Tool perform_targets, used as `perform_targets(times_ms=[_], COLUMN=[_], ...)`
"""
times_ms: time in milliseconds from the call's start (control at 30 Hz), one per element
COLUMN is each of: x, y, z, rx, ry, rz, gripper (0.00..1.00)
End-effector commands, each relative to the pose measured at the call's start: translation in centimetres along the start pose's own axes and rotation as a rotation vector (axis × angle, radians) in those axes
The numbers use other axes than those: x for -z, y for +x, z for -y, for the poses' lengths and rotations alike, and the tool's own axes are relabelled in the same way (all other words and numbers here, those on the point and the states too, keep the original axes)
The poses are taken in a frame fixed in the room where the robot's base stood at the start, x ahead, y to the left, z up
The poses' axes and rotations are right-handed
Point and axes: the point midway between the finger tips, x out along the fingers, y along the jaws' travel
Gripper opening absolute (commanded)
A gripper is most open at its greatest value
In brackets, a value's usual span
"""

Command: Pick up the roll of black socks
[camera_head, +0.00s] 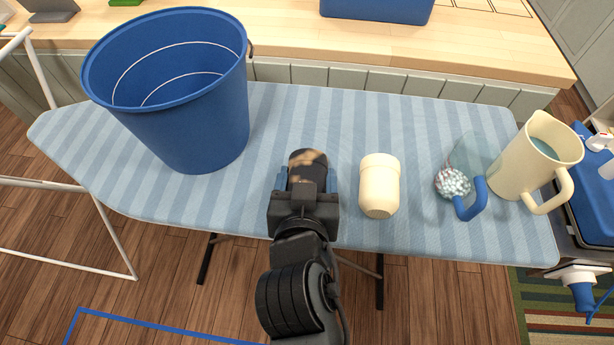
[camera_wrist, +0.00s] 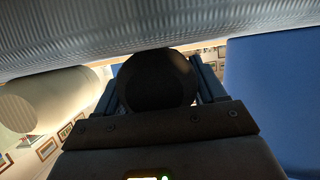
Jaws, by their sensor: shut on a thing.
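The roll of black socks (camera_head: 308,158) is a dark rounded roll with tan patches on the ironing board (camera_head: 250,210). My gripper (camera_head: 306,182) is shut on it, with one blue finger on each side. In the wrist view the roll (camera_wrist: 157,80) shows as a dark round end between the fingers of my gripper (camera_wrist: 157,92). The gripper body hides the near part of the roll in the head view. I cannot tell whether the roll touches the board.
A large blue bucket (camera_head: 190,120) stands to the left. A wooden counter (camera_head: 290,45) runs behind.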

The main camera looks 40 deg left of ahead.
Motion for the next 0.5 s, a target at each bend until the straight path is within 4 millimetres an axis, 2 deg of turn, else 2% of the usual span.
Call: perform_targets(times_ms=[33,167,367,500], x=[0.0,0.0,0.1,1.1], y=[0.0,0.0,0.0,-0.4], z=[0.0,0.0,0.0,0.0], rx=[0.000,0.000,0.000,0.000], ry=[0.000,0.000,0.000,0.002], rz=[0.000,0.000,-0.001,-0.005], gripper=[0.50,0.39,0.39,0.39])
